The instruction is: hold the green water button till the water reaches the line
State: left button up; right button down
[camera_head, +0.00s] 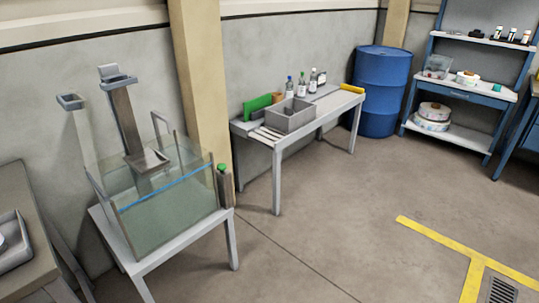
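A glass tank (165,206) stands on a pale table (222,222) at the left. Greenish water (160,222) shows inside it. A blue line (180,187) runs along the upper part of its front glass. The water seems to lie below the line, but the exact level is hard to tell. The green button (222,167) sits on top of a short dark post (226,188) at the tank's right corner. Neither of my grippers is in view, and nothing touches the button.
A second table (277,190) holds a grey bin (290,116), a green panel and bottles. A blue barrel (381,92) and a blue shelf unit (464,92) stand at the back right. A bench (28,205) is at the left edge. The floor (340,220) right of the tank is clear.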

aim_at(221, 167)
jog(key=z, duration=0.15)
jog(key=i, duration=0.95)
jog(key=u, duration=0.9)
jog(key=i, duration=0.6)
jog(key=u, duration=0.55)
